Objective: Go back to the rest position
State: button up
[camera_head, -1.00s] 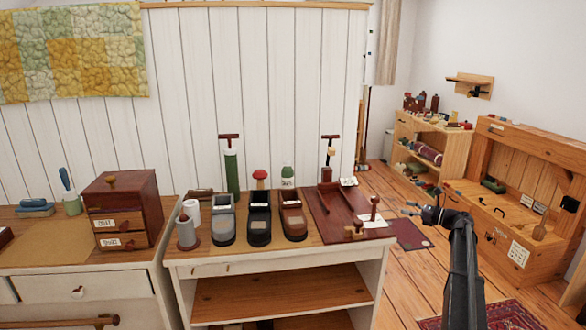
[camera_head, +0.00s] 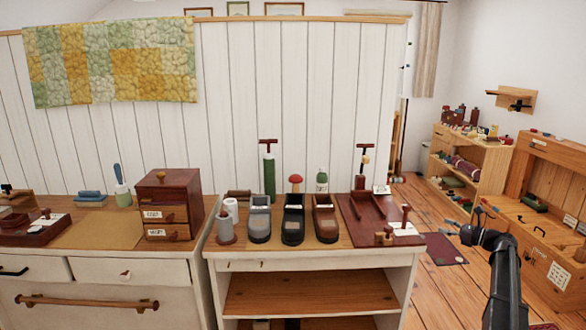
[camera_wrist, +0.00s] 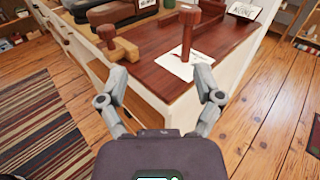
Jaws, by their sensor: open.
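My gripper (camera_head: 472,222) is at the right of the head view, held in the air to the right of the shelf table (camera_head: 310,262). In the wrist view my gripper (camera_wrist: 162,84) has its two fingers spread wide, with nothing between them. Beyond the fingers is the table's corner with a dark red board (camera_wrist: 155,50). On the board stand a red-brown peg (camera_wrist: 188,38) on a white paper and a wooden clamp-like piece (camera_wrist: 118,45). The gripper looks apart from all of these.
Three shoe-shaped items (camera_head: 293,220), a green cylinder (camera_head: 269,178) and a green-capped bottle (camera_head: 322,181) stand on the table. A drawer box (camera_head: 168,207) sits on the left cabinet. A wooden bench (camera_head: 550,210) stands at right. Open floor (camera_head: 440,285) lies between table and bench.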

jog(key=s+a+f+n+g+h, duration=0.1)
jog(key=s+a+f+n+g, duration=0.25)
jog(key=a, duration=0.55)
jog(key=s+a+f+n+g+h, duration=0.2)
jog(key=s+a+f+n, duration=0.3)
jog(key=a, duration=0.4)
jog(key=s+a+f+n+g+h, duration=0.1)
jog(key=s+a+f+n+g, duration=0.25)
jog(key=a, duration=0.55)
jog(key=s+a+f+n+g+h, duration=0.1)
jog(key=s+a+f+n+h, duration=0.15)
jog(key=s+n, duration=0.35)
jog(key=s+a+f+n+g+h, duration=0.1)
jog(key=s+a+f+n+h, duration=0.2)
jog(key=s, duration=0.5)
jog(key=s+a+f+n+g+h, duration=0.1)
jog(key=s+a+n+h, duration=0.3)
jog(key=s, duration=0.3)
notch_tip(320, 180, up, 19)
jog(key=d+n+p, duration=0.1)
jog(key=p, duration=1.8)
jog(key=shift+s, duration=0.2)
